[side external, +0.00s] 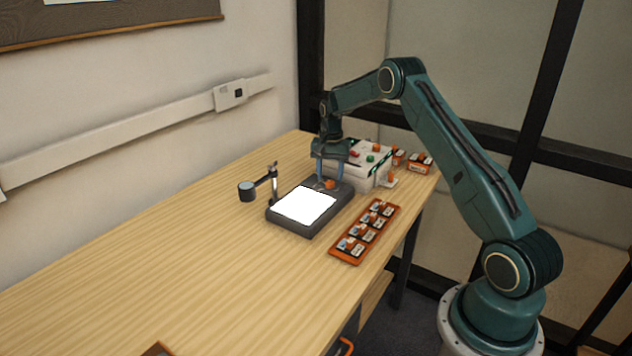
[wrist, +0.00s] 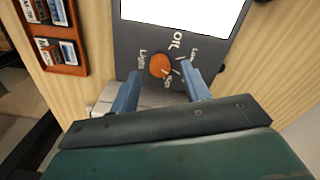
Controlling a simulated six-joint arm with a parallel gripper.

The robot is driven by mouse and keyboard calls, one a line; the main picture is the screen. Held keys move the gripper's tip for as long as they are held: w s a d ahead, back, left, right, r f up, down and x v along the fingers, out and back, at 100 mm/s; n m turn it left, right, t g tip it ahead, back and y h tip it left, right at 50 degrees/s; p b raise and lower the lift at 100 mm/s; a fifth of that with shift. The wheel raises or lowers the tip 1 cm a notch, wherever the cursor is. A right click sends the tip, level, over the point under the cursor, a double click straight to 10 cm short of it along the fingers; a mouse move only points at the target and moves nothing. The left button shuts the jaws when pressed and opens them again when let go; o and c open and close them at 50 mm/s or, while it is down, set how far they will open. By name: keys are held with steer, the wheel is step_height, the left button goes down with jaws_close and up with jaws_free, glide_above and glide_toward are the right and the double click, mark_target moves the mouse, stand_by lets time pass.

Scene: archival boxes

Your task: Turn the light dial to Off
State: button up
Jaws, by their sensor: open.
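The light dial is a round orange knob (wrist: 161,66) on the dark grey frame (wrist: 130,40) of the light box, below the white lit panel in the wrist view. White lettering surrounds it, partly blurred; a pale mark shows at its lower right, and I cannot tell surely which label it points to. In the side view the dial (side external: 329,184) sits at the box's far right end, beside the lit panel (side external: 305,204). My gripper (wrist: 160,72) is open, with one blue finger on each side of the dial and visible space between. It also shows in the side view (side external: 331,177), pointing down.
An orange tray (side external: 345,250) of several labelled pieces lies right of the light box. A white case (side external: 368,176) with coloured knobs stands behind my gripper. A small jointed arm (side external: 247,191) stands left of the box.

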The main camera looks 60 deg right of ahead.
steer(key=shift+f, duration=1)
steer(key=shift+c, duration=0.5)
steer(key=c, duration=0.9)
